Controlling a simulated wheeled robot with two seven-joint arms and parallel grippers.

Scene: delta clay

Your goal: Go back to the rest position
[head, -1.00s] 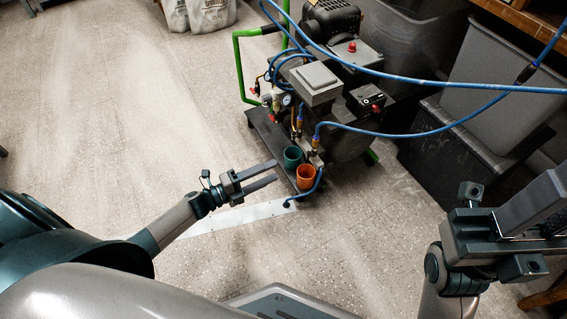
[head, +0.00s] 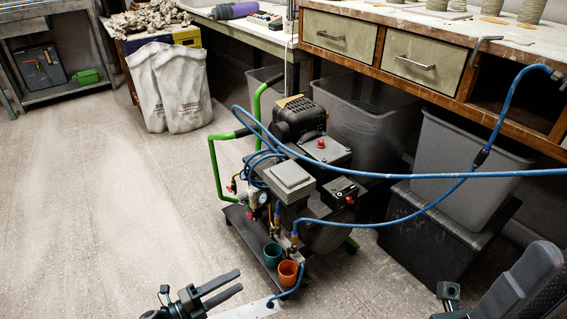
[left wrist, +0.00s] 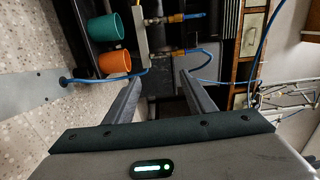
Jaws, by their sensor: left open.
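My left gripper (head: 221,288) is at the bottom of the head view, open and empty, its two fingers pointing right. It is to the left of the orange cup (head: 288,273) and the teal cup (head: 272,254), apart from both. The cups stand on the dark base of the air compressor (head: 300,205). In the left wrist view the fingers (left wrist: 153,97) are spread with nothing between them, and the teal cup (left wrist: 106,27) and orange cup (left wrist: 114,64) are at upper left. My right arm (head: 510,290) shows at lower right; its fingertips are not clearly visible.
A blue hose (head: 400,175) runs from the compressor to the right. Grey bins (head: 465,165) and a dark box (head: 425,235) stand under the workbench (head: 400,15). White sacks (head: 180,90) stand at upper left. The floor (head: 90,220) on the left is clear.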

